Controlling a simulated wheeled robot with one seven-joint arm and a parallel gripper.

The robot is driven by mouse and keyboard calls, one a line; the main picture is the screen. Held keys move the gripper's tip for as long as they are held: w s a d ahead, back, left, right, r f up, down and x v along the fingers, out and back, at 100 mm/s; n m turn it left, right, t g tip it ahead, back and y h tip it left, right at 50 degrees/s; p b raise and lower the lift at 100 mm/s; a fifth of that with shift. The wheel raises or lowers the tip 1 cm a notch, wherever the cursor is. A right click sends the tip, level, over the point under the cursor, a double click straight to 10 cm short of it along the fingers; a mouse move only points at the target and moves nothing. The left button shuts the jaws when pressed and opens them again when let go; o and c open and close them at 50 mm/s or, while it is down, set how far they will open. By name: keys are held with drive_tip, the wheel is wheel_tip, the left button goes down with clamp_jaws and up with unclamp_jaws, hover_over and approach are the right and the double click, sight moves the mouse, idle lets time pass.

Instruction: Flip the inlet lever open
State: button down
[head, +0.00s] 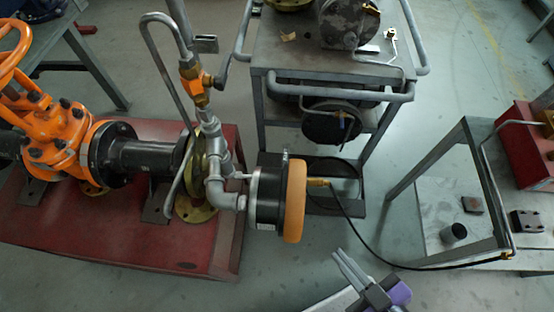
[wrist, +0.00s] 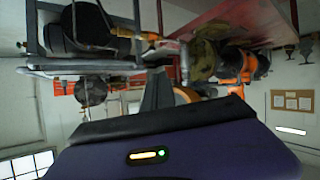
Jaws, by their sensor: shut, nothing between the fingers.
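A small orange valve body (head: 196,86) sits on the upright grey pipework in the head view. A thin grey lever-like bar (head: 225,70) sticks out to its right and slants upward; I cannot tell for certain that it is the inlet lever. My gripper (head: 343,262) is low, right of the middle, well below and to the right of the valve. Its grey fingers are together and empty, touching nothing. In the wrist view the fingers (wrist: 158,88) show above the purple gripper body, and the lever cannot be made out.
The pipework ends in a black drum (head: 268,198) with an orange rim, between my gripper and the valve. A black hose runs right from it. A large orange gate valve (head: 65,135) stands left on a red base (head: 90,240). A grey cart (head: 290,60) stands behind.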

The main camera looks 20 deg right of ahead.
drive_tip(key=w+a+f+n+g+h+b, duration=0.1)
drive_tip(key=w+f+n+h+b, duration=0.1)
drive_tip(key=w+f, duration=0.5)
drive_tip(key=w+f+n+g+h+b, duration=0.1)
drive_tip(key=w+f+n+b, duration=0.15)
drive_tip(key=f, duration=0.75)
drive_tip(key=w+a+f+n+g+h+b, duration=0.1)
drive_tip(key=w+f+n+g+h, duration=0.1)
drive_tip(key=w+f, duration=0.5)
drive_tip(key=w+a+n+t+h+b, duration=0.1)
drive_tip(key=w+a+t+h+b, duration=0.2)
drive_tip(key=w, duration=0.4)
drive_tip(key=w+a+r+h+b, duration=0.1)
drive_tip(key=w+a+r+h, duration=0.1)
drive_tip(key=r, duration=0.3)
drive_tip(key=w+a+r+t+h+b, duration=0.1)
drive_tip(key=w+a+r+h, duration=0.2)
drive_tip(key=r, duration=0.3)
drive_tip(key=shift+w+m+h, duration=0.3)
drive_tip(key=shift+m+h, duration=0.1)
drive_tip(key=shift+m, duration=0.05)
